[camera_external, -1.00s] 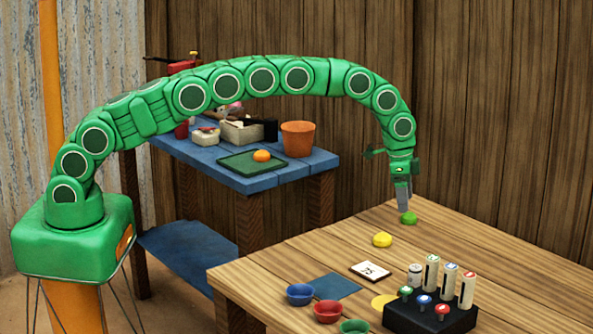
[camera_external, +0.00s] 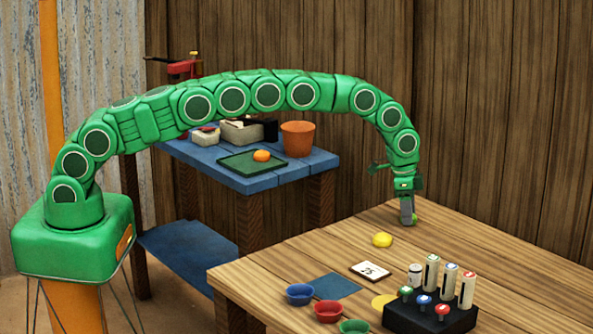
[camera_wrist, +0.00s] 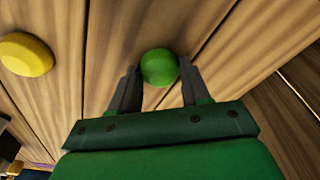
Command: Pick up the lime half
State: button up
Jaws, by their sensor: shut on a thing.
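The lime half (camera_wrist: 159,67) shows as a round green piece between the fingertips of my gripper (camera_wrist: 160,80) in the wrist view. In the external view my gripper (camera_external: 407,220) points down at the far part of the wooden table, shut on the lime half, which is mostly hidden behind the fingers. I cannot tell whether the lime half touches the table. A yellow piece (camera_external: 382,240) lies on the table in front of my gripper, and it also shows at the left of the wrist view (camera_wrist: 26,54).
A card marked 75 (camera_external: 370,271), a blue mat (camera_external: 333,286), blue (camera_external: 300,294) and red (camera_external: 328,311) bowls and a black rack (camera_external: 430,316) with several pegs stand nearer on the table. A blue side table (camera_external: 215,160) is behind. The table's right side is clear.

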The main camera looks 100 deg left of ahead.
jog(key=shift+c, duration=0.8)
jog(key=shift+r, duration=1.4)
jog(key=shift+s+d+r, duration=0.1)
jog(key=shift+s+r, duration=0.3)
jog(key=shift+r, duration=0.15)
jog(key=shift+s+d+r, duration=0.1)
jog(key=shift+s+r, duration=0.25)
jog(key=shift+r, duration=0.2)
jog(key=s+d+r, duration=0.3)
jog(key=s+r, duration=0.5)
jog(key=s, duration=0.4)
